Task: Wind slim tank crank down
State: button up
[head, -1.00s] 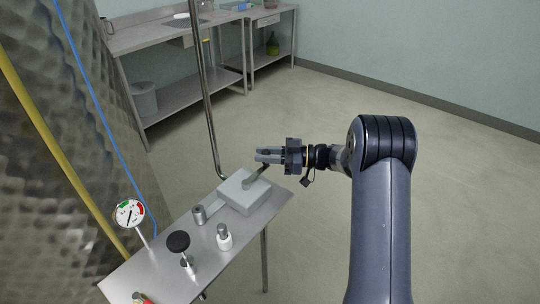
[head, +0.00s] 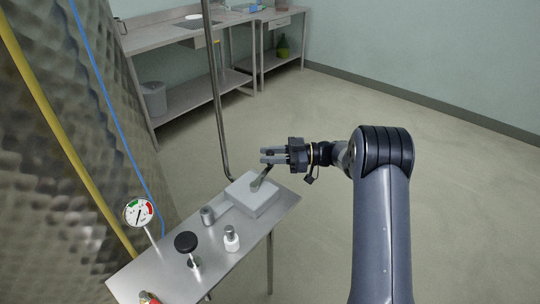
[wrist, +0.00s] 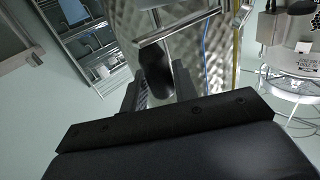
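The crank (head: 263,177) is a short dark lever slanting up to the right from a light grey box (head: 250,194) on a steel shelf. The slim tank seems to be the dimpled steel wall (head: 60,150) at left. My gripper (head: 265,156) is just above the crank's upper end in the head view, its two fingers apart and pointing left. In the wrist view a dark rounded piece (wrist: 155,70), apparently the crank's grip, shows between or just beyond the fingers (wrist: 158,92). Contact cannot be told. The palm hides much of that view.
The steel shelf (head: 215,262) also bears a black knob (head: 186,241), a white-bodied fitting (head: 232,239), a grey cylinder (head: 208,216) and a dial gauge (head: 139,212). A vertical pipe (head: 215,90) rises behind the box. Steel tables (head: 190,100) stand at the back. The floor at right is clear.

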jog(key=shift+o, duration=1.3)
jog(key=shift+d, duration=0.1)
jog(key=d, duration=1)
jog(key=shift+w+d+b, duration=0.3)
jog(key=shift+b, duration=0.15)
jog(key=shift+o, duration=0.2)
jog(key=shift+w, duration=0.1)
